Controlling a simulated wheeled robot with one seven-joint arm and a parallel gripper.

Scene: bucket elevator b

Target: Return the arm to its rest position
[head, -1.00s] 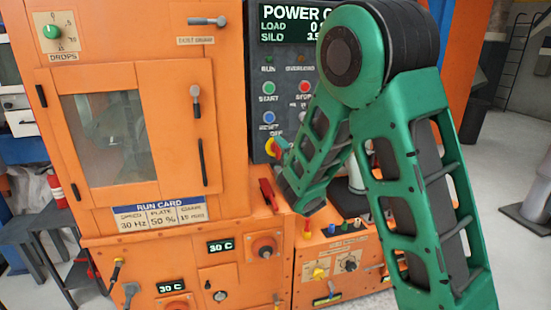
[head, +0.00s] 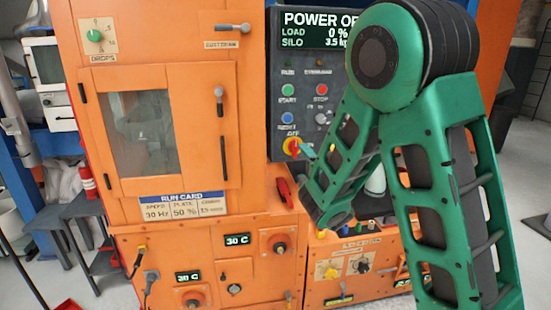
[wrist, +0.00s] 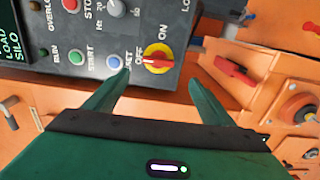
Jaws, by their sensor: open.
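My green arm (head: 440,180) is bent in front of the right part of the orange machine in the head view, elbow high and forearm reaching down toward the control panel. My gripper (wrist: 155,90) is open and empty in the wrist view, its two fingers spread. Between and beyond the fingertips shows the red handle on a yellow disc of the power switch (wrist: 158,58), also seen in the head view (head: 292,147). The handle appears to lie toward OFF. The display (head: 320,29) reads POWER OFF, load 0 %. The forearm hides most of the gripper in the head view.
The orange machine (head: 215,90) has a windowed door, a red lever (head: 284,192) and knobs below. Open floor shows at the right edge.

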